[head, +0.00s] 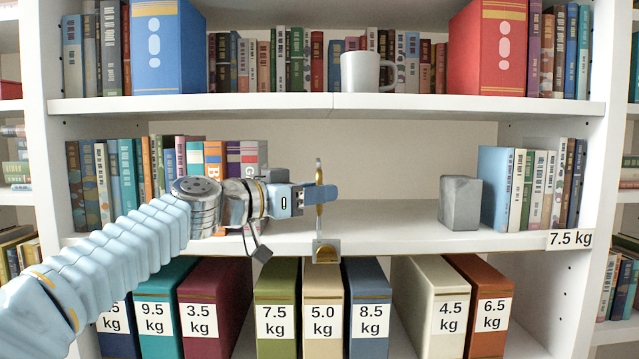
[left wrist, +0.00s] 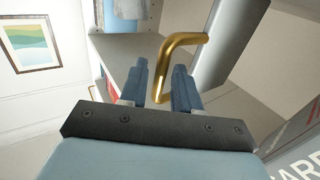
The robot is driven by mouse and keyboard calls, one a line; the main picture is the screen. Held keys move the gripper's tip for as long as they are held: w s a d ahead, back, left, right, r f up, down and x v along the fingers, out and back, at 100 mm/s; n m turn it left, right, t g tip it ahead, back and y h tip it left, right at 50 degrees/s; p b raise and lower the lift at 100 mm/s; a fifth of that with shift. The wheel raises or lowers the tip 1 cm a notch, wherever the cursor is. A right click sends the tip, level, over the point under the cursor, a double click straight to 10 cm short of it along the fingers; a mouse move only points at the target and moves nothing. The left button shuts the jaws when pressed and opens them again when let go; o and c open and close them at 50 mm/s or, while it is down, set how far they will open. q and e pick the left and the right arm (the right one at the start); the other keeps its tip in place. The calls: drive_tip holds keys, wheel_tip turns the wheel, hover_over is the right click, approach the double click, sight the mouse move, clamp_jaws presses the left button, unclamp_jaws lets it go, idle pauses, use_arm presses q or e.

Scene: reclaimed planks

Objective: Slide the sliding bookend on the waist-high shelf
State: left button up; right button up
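The sliding bookend (head: 326,251) stands at the front of the middle shelf (head: 385,238), left of its middle. Its upright plate shows almost edge-on, with a gold handle (head: 319,209) in front. In the left wrist view the bent gold handle (left wrist: 183,40) joins the grey plate (left wrist: 226,45). My left gripper (head: 320,194) is at the handle, coming from the left. In the left wrist view the handle lies between the two blue fingers (left wrist: 161,83); whether both press on it I cannot tell. My right gripper is in no view.
A grey block (head: 460,203) stands on the middle shelf beside the right-hand books (head: 500,188). The shelf between bookend and block is clear. Books (head: 215,158) stand at the left behind my arm. A mug (head: 361,73) is above; weight-labelled binders (head: 323,305) are below.

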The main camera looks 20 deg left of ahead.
use_arm(q)
drive_tip(key=shift+w+d, duration=0.25)
clamp_jaws()
